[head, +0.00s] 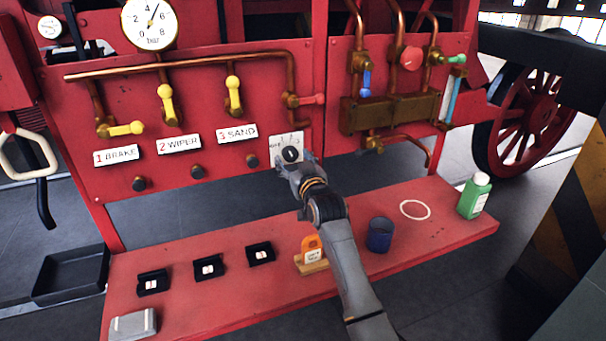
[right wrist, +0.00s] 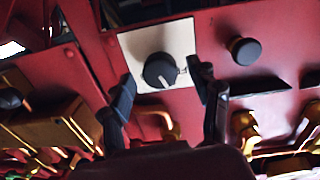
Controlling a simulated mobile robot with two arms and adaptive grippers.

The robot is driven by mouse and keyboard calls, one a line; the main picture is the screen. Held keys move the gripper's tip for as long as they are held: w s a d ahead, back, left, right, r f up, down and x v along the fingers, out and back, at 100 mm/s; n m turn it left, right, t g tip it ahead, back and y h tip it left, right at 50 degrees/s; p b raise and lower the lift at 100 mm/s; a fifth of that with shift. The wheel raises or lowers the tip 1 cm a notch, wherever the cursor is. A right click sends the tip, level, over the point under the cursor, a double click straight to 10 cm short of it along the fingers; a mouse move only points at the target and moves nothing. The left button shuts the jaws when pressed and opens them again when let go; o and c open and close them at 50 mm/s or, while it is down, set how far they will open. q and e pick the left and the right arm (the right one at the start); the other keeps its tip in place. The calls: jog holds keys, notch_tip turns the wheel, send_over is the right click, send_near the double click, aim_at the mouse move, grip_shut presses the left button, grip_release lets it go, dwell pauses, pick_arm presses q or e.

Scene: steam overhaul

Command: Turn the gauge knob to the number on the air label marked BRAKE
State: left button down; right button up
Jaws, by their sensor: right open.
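The gauge knob (head: 291,154) is a round black knob on a white plate (head: 298,142) at the lower right of the red panel. In the right wrist view the knob (right wrist: 160,70) has a pale pointer line toward the lower right. My right gripper (head: 296,168) is at the knob, its open fingers (right wrist: 163,74) on either side of it; I cannot tell whether they touch. The BRAKE label (head: 118,156) is white and shows a red 1. It sits at the panel's left, under a yellow lever. My left gripper is not in view.
WIPER (head: 178,145) and SAND (head: 237,133) labels show 2 and 3. Black knobs (head: 197,172) line the panel's lower edge. The red bench (head: 230,300) below holds small black boxes (head: 209,268), an orange tag (head: 312,247), a blue cup (head: 380,234) and a green bottle (head: 473,196).

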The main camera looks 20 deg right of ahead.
jog(key=s, duration=0.9)
jog(key=shift+s+r, duration=0.15)
jog(key=shift+s, duration=0.05)
